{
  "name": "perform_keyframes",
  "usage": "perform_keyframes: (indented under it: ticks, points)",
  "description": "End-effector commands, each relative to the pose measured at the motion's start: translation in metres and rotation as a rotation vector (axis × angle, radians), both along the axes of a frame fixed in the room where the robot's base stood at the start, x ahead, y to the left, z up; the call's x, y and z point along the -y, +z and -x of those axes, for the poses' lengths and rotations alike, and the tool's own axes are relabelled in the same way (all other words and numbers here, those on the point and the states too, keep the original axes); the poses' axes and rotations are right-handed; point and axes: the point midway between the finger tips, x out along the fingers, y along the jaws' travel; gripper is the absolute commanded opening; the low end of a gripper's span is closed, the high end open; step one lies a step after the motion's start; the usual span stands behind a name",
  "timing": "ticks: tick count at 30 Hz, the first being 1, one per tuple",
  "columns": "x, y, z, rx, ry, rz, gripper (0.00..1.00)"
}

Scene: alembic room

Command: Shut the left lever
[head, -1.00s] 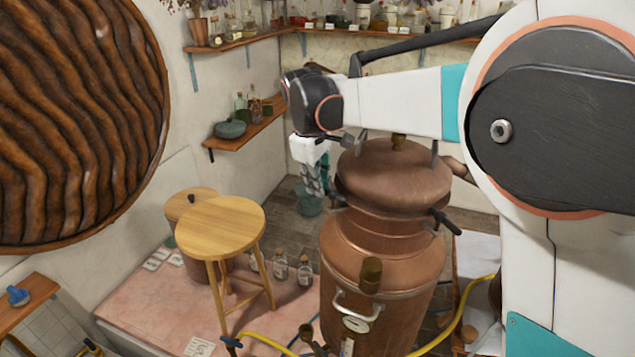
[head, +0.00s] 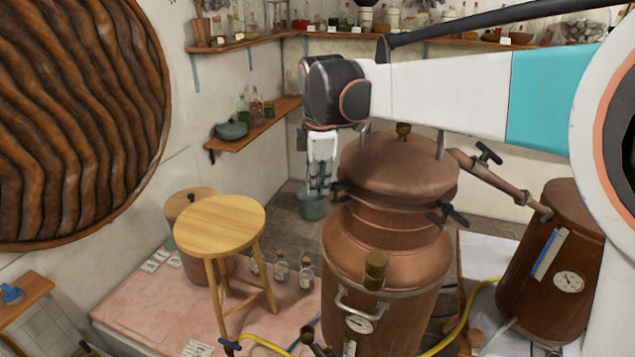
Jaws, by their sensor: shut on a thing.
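The copper still (head: 385,255) stands at the middle right, with a domed lid (head: 395,165) on its neck. A black lever (head: 453,214) sticks out from the right side of the neck. The left lever (head: 338,192) is at the left side of the neck, mostly hidden behind my fingers. My gripper (head: 319,192) points down beside the left of the lid and is shut on the left lever. The exact contact is too small to make out.
A second copper vessel (head: 550,265) joins the lid by a pipe (head: 500,182) at right. A wall shelf (head: 255,128) is behind my gripper.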

Motion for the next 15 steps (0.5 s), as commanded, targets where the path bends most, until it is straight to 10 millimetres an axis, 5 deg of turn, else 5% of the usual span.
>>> perform_keyframes:
  ticks: [15]
  points:
    - [0.0051,0.0005,0.0102,0.001,0.273,0.0,0.0]
